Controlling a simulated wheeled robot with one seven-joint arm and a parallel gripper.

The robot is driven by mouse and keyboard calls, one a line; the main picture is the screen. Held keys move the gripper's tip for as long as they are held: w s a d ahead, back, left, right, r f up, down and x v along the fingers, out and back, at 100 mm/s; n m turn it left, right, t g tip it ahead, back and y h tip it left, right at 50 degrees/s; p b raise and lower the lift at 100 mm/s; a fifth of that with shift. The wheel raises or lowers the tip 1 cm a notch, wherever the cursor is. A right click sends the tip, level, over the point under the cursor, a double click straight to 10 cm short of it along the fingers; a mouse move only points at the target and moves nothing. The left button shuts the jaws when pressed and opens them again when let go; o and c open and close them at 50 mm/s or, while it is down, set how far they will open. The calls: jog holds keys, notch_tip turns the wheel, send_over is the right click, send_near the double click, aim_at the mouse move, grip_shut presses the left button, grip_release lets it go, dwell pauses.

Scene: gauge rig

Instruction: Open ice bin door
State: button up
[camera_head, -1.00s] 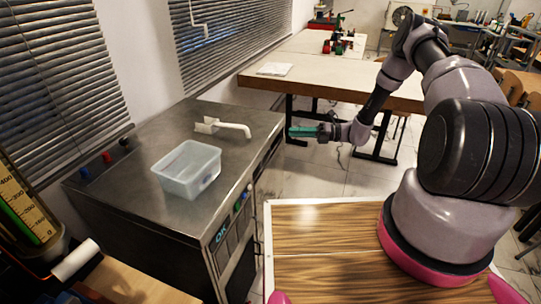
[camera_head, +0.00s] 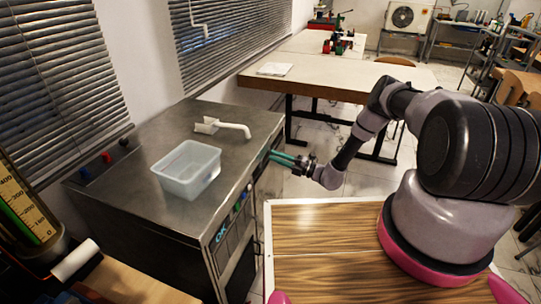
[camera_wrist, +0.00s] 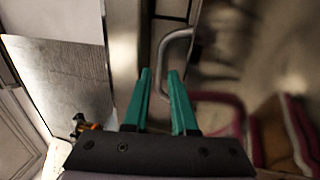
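The metal machine (camera_head: 185,130) stands at the left, its front side facing right. The ice bin door is not clearly seen; in the head view, the far part of the front side is hidden near my gripper. My gripper (camera_head: 273,157), with two green fingers, is at the upper front edge of the machine.
A clear plastic bin (camera_head: 187,169) and a white scoop-like piece (camera_head: 222,127) are on the machine's top. Buttons (camera_head: 242,200) line its front. A wood-topped surface (camera_head: 320,240) lies in front of the machine. A long table (camera_head: 340,77) stands behind.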

jog(key=shift+x, duration=1.4)
grip_shut()
dwell(0.4)
